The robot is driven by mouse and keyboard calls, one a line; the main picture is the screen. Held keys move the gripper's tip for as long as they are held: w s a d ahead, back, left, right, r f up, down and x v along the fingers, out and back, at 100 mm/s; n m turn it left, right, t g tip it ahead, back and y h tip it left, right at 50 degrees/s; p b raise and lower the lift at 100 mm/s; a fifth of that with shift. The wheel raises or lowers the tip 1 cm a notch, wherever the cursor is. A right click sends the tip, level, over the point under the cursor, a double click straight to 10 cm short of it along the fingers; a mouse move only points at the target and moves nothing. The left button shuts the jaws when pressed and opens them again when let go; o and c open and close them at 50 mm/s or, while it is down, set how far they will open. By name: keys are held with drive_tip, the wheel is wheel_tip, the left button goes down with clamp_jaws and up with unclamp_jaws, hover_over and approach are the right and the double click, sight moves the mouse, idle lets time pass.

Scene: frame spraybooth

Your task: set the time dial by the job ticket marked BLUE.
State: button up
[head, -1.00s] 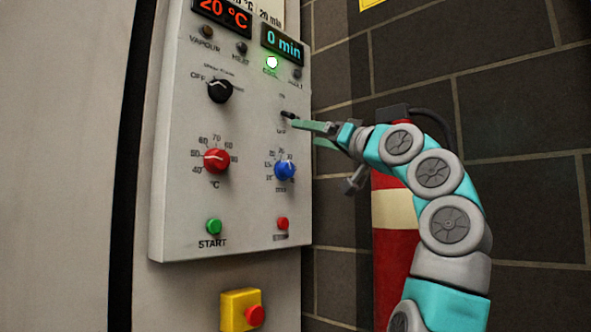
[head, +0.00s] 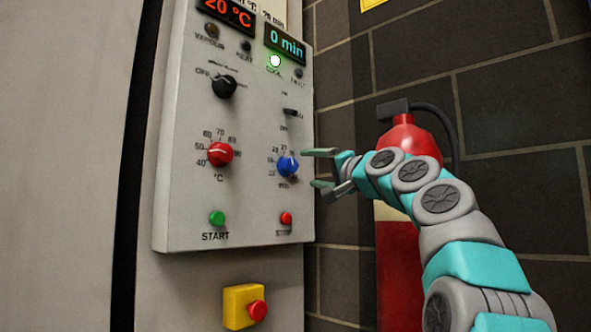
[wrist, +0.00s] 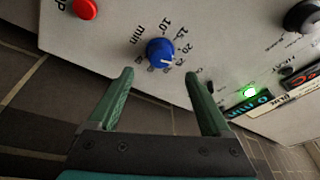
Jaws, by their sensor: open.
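The time dial is a blue knob (head: 288,167) low on the right of the grey control panel (head: 185,225), with numbers around it and "min" marked beside it. It also shows in the wrist view as a blue knob (wrist: 160,51) with a white pointer line. The time display (head: 286,42) reads 0 min. My gripper (head: 318,169) is open, just right of the blue knob and apart from it. In the wrist view my gripper (wrist: 160,82) has its two green fingers spread with the knob beyond and between them. Part of a ticket (head: 270,8) is cut off at the top; its marking is unreadable.
A red temperature knob (head: 220,154), a black selector (head: 224,86), a black toggle (head: 292,112), a green START button (head: 217,218) and a red button (head: 286,218) share the panel. A yellow-and-red emergency stop (head: 243,306) sits below. A red extinguisher (head: 398,255) stands behind my arm.

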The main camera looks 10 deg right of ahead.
sight(292, 167)
drive_tip(key=p+x, duration=0.3)
drive_tip(key=x, duration=0.3)
drive_tip(key=shift+w+a+r, duration=0.15)
drive_tip(key=shift+w+r, duration=0.1)
drive_tip(key=shift+w+a, duration=0.15)
drive_tip(key=shift+w, duration=0.25)
drive_tip(key=shift+f, duration=0.1)
drive_tip(key=shift+c, duration=0.4)
clamp_jaws()
drive_tip(key=shift+w, duration=0.1)
